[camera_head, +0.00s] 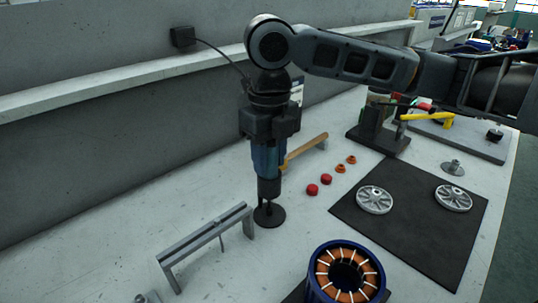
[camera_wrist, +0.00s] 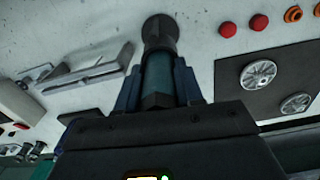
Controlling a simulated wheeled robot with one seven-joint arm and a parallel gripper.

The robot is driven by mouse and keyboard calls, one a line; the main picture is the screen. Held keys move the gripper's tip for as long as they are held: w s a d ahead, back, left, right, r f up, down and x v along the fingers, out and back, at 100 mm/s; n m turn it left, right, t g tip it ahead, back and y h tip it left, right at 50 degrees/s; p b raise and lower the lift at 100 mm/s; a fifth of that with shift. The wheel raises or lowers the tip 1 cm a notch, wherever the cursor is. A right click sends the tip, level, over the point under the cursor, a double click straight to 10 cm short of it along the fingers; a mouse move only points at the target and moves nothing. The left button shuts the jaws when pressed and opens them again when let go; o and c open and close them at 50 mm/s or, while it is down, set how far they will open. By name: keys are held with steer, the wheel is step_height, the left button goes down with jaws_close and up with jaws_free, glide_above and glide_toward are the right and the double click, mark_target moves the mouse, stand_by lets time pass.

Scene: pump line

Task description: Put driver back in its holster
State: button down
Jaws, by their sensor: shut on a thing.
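My gripper (camera_head: 268,165) points down and is shut on the driver, a blue-teal cylinder that shows between the fingers in the wrist view (camera_wrist: 158,75). The driver stands upright, and its upper part is hidden by my gripper. Below it is a dark narrow part above a round black base (camera_head: 271,216) on the bench, which looks like the holster. Its dark end also shows in the wrist view (camera_wrist: 159,30). Driver and dark part are in line; I cannot tell whether the driver is seated in it or only touching it.
A grey rail stand (camera_head: 205,240) is close on the left. A wooden handle (camera_head: 306,150) and red caps (camera_head: 312,190) lie to the right. A copper-wound stator (camera_head: 345,270) is in front, and a black mat (camera_head: 410,225) holds two metal wheels. The wall is behind.

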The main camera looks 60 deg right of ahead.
steer(key=shift+c, duration=2)
jaws_free()
steer(key=shift+r, duration=0.15)
steer(key=shift+r+p, duration=2.4)
steer(key=shift+r, duration=0.5)
steer(key=shift+r, duration=0.1)
